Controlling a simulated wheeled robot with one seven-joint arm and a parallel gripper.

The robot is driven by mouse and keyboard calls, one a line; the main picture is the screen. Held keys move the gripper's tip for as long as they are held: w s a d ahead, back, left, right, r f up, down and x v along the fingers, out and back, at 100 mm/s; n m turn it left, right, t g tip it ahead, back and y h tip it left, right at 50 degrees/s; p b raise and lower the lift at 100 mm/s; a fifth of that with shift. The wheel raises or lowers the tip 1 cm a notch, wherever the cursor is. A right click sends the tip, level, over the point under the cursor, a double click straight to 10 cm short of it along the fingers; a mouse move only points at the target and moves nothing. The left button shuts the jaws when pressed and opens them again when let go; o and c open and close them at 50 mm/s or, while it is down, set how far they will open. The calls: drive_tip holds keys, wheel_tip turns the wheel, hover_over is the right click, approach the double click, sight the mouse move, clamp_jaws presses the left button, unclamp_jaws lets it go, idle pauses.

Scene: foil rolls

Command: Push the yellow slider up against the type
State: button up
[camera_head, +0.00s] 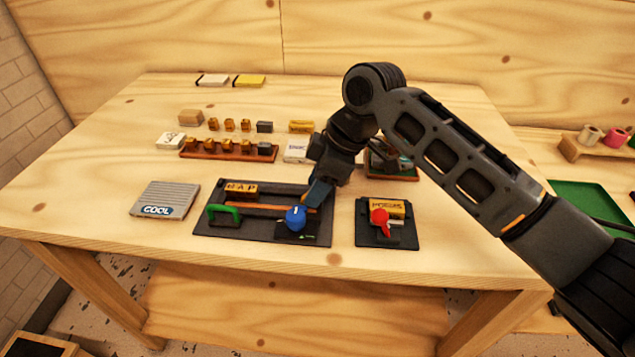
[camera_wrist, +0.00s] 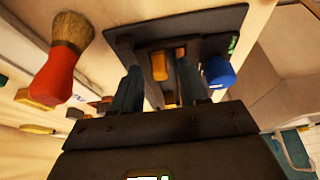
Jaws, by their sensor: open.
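The yellow slider (camera_wrist: 160,67) seems to be the small yellow block between my fingers in the wrist view. In the head view, my gripper hides it. The type (camera_head: 241,190), yellow with dark letters, stands at the back left of the black tray (camera_head: 220,231). An orange strip (camera_head: 270,208) runs in front of it toward my gripper. My gripper (camera_head: 318,194) is open, with blue fingers low over the tray's right part. It also shows in the wrist view (camera_wrist: 162,78). I cannot tell whether a finger touches the slider.
A blue knob (camera_head: 296,218) stands just front-left of my fingers. A green handle (camera_head: 224,210) is at the tray's left. A smaller black plate with a red lever (camera_head: 380,219) lies to the right. A red-handled brush (camera_wrist: 55,75) shows left in the wrist view.

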drive_tip(key=shift+c, duration=0.2)
clamp_jaws()
drive_tip(key=a, duration=0.8)
drive_tip(key=shift+w+a, duration=0.15)
drive_tip(key=shift+a, duration=0.2)
drive_tip(key=shift+o, duration=0.2)
unclamp_jaws()
drive_tip(key=shift+r, duration=0.1)
